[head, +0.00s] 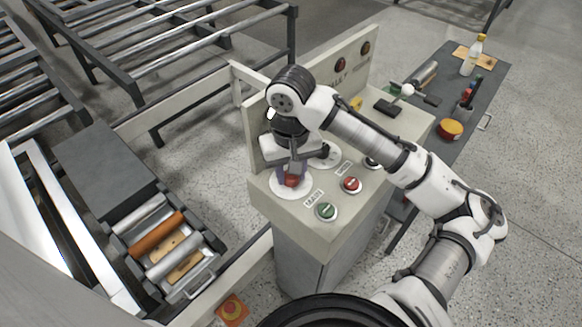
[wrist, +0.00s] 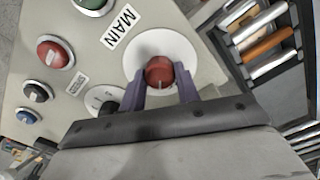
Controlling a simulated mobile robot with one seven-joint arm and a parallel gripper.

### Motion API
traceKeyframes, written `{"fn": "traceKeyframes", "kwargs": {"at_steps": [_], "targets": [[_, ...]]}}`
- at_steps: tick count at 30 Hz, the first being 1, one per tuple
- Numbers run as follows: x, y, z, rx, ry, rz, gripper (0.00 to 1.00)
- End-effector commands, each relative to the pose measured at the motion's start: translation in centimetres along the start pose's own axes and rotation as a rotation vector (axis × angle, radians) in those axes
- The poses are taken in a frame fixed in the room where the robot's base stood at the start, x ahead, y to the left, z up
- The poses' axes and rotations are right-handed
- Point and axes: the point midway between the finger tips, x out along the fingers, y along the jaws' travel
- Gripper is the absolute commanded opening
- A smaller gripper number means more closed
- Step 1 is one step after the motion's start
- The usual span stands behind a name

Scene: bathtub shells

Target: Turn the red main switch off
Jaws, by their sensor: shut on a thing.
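The red main switch (head: 291,181) is a small red rotary knob on a white round plate, at the near left corner of the console top. The wrist view shows the red knob (wrist: 159,73) on its white disc (wrist: 180,45), with the label MAIN (wrist: 119,27) beside it. My gripper (head: 291,172) reaches down from above. Its two purple fingers sit on either side of the knob and are shut on it, as the wrist view also shows (wrist: 166,90). A pale mark shows on the knob's lower face. The fingers hide part of the knob's sides.
The console top (head: 330,215) also bears a green button (head: 326,211), a red button (head: 351,185) and a second white dial (head: 326,154). A raised back panel (head: 335,75) stands behind. A dark side table (head: 470,85) with bottles is at right. A roller tray (head: 165,240) lies left.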

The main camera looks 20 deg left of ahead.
Motion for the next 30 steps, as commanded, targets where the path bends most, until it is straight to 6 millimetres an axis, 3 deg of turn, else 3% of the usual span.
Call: {"fn": "traceKeyframes", "kwargs": {"at_steps": [18, 30], "targets": [[-0.18, 0.00, -0.05, -0.546, 0.004, 0.001, 0.09], [-0.13, -0.02, -0.05, -0.731, 0.005, 0.001, 0.09]]}}
